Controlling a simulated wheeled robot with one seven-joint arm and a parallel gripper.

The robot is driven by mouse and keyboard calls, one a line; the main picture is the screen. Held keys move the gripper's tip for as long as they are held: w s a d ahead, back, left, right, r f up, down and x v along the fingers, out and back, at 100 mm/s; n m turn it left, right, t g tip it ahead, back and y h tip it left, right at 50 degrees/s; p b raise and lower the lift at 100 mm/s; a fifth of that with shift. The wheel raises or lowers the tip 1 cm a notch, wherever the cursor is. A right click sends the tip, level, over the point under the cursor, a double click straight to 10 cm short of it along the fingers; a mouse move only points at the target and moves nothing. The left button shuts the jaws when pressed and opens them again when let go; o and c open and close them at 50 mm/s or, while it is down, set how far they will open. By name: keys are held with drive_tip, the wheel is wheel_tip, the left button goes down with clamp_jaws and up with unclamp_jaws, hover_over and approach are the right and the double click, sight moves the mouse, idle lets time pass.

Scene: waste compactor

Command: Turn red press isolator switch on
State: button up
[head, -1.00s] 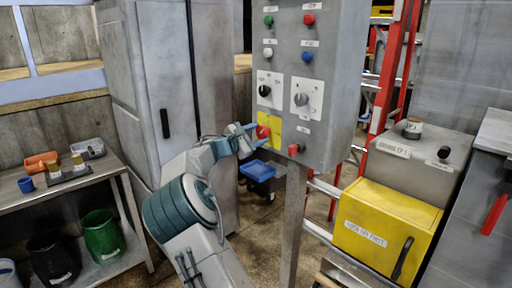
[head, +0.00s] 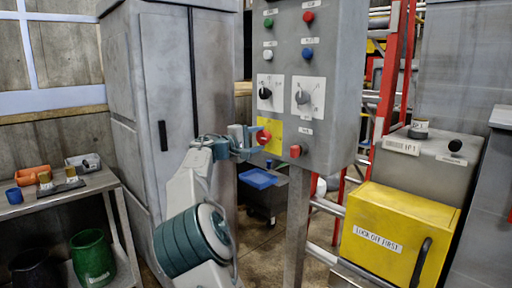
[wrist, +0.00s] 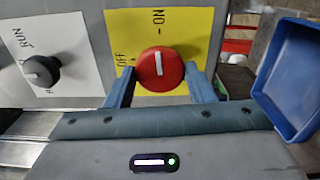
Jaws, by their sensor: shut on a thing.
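The red press isolator switch (head: 263,136) is a round red knob on a yellow plate (head: 274,146), low on the grey control panel's front. In the wrist view the knob (wrist: 160,72) carries a white bar standing nearly upright in the picture, in line with the ON mark above it. The OFF mark is to its left. My gripper (wrist: 160,86) has one blue finger on each side of the knob and is shut on it. In the head view my gripper (head: 255,141) reaches the knob from the left; its fingertips are partly hard to make out.
A second red knob (head: 295,151) projects from the panel just right of the yellow plate. A black RUN selector (wrist: 41,72) is left of the switch. A blue bin (wrist: 292,75) shows at right. A yellow box (head: 398,228) stands lower right, a grey cabinet behind my arm.

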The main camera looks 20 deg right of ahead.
drive_tip(key=shift+s+d+m+b, duration=0.1)
drive_tip(key=shift+m+b, duration=0.2)
drive_tip(key=shift+m, duration=0.2)
drive_tip(key=o, duration=1)
drive_tip(key=shift+d, duration=0.1)
drive_tip(key=shift+a, duration=0.25)
drive_tip(key=v, duration=1.3)
drive_tip(key=shift+a+b, duration=0.25)
drive_tip(key=shift+b, duration=0.1)
